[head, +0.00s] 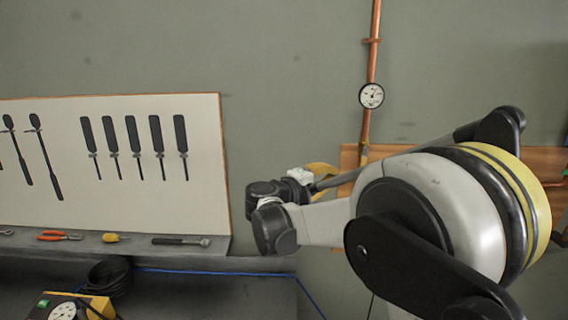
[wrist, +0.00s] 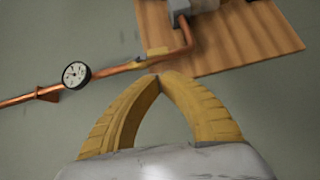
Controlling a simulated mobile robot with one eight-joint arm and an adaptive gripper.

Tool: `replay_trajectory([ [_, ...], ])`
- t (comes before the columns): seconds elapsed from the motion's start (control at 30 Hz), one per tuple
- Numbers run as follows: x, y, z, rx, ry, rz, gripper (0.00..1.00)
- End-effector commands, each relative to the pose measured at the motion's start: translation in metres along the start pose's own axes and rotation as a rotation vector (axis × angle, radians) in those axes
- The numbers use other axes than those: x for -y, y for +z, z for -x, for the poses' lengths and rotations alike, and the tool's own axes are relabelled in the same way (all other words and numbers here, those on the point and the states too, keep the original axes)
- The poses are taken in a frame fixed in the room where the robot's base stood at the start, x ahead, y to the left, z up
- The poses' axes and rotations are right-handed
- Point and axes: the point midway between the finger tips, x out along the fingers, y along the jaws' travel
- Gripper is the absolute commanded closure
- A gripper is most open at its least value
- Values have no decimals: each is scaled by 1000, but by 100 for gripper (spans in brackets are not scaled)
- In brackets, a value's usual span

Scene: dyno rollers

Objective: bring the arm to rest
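My gripper's yellow fingers show in the wrist view (wrist: 158,78), curving inward until their tips meet. The gripper is shut, with nothing visible between the fingers. In the head view my arm reaches in from the right, bent, with its dark wrist joints near the middle of the picture. Only bits of the yellow fingers show there, partly hidden behind my arm's links. The gripper faces the wall side, near a copper pipe (head: 374,50).
A tool panel (head: 60,205) stands at left above a grey ledge with pliers (head: 58,236) and a hammer (head: 181,241). A black coil (head: 108,277) lies below. Open wall is above.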

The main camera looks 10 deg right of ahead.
Motion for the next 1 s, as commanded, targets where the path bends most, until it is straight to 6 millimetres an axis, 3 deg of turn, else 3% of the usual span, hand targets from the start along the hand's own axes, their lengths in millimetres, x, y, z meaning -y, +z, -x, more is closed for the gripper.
replay_trajectory([
  [0.17, 21, 34, 2, 5, -115, -44, 100],
  [0.37, 80, 111, 31, 5, -404, -179, 100],
  [0.57, 152, 181, 88, 2, -694, -358, 100],
  [0.7, 204, 220, 137, -3, -884, -503, 100],
  [0.9, 268, 255, 202, -10, -1105, -703, 100],
  [1.0, 287, 262, 223, -14, -1173, -774, 100],
])
